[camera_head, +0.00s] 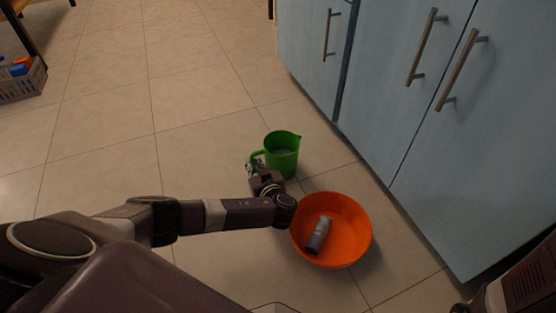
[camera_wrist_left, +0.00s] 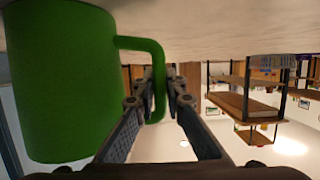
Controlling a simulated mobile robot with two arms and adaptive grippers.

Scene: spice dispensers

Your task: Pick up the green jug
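The green jug (camera_head: 284,160) is upright on the tiled floor in the head view, with its handle toward the left. I cannot tell whether its base touches the floor. In the left wrist view the jug (camera_wrist_left: 62,80) fills the left side, and the picture is upside down. My left gripper (camera_head: 257,166) is at the handle side of the jug. In the left wrist view the two fingers of the left gripper (camera_wrist_left: 161,85) are close in on either side of the handle and look shut on it. My right gripper is not in view; only part of its arm shows at lower right.
An orange bowl (camera_head: 361,232) with a grey and dark cylinder (camera_head: 319,236) in it stands in front of the jug, close to my left forearm. Blue cabinets (camera_head: 400,110) stand along the right. A grey crate (camera_head: 24,86) is at far left. The floor behind the jug is clear.

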